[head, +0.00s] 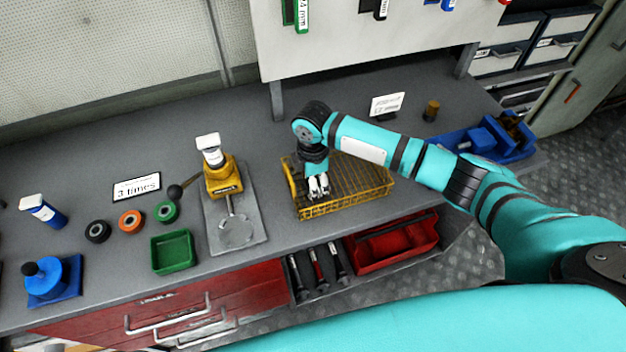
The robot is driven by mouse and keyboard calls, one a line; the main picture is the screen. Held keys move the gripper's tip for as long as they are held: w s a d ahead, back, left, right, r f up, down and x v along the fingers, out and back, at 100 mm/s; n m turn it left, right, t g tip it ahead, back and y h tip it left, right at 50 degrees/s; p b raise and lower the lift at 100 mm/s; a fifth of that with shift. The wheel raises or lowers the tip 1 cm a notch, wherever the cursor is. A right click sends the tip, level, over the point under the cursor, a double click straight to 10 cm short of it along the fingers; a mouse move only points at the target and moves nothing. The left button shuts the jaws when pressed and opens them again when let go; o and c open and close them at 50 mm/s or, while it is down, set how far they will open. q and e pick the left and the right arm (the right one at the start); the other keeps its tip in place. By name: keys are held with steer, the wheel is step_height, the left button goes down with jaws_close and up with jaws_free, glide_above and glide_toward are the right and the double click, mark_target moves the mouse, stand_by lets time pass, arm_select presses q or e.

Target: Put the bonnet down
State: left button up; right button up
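My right gripper (318,186) points down over the left part of a yellow wire basket (345,205) on the grey bench. Its pale fingertips are close together, low at the basket. I cannot tell whether they hold anything, and the arm hides part of the basket. I cannot pick out the bonnet for certain. A small brown-gold cylindrical piece (431,110) stands at the back right of the bench, apart from the gripper. My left gripper is not in view.
Left of the basket stands a yellow device with a lever (222,178) on a grey plate. Further left are a green tray (174,252), several coloured rings (131,221) and a blue device (50,280). A blue bin (480,142) is at the right.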

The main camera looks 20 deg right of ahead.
steer(key=shift+s+f, duration=0.15)
steer(key=shift+s, duration=0.05)
steer(key=shift+r, duration=0.3)
step_height(320, 180, up, 13)
steer(key=b, duration=0.2)
steer(key=shift+w+b, duration=0.2)
steer(key=shift+b, duration=0.15)
steer(key=shift+f, duration=0.1)
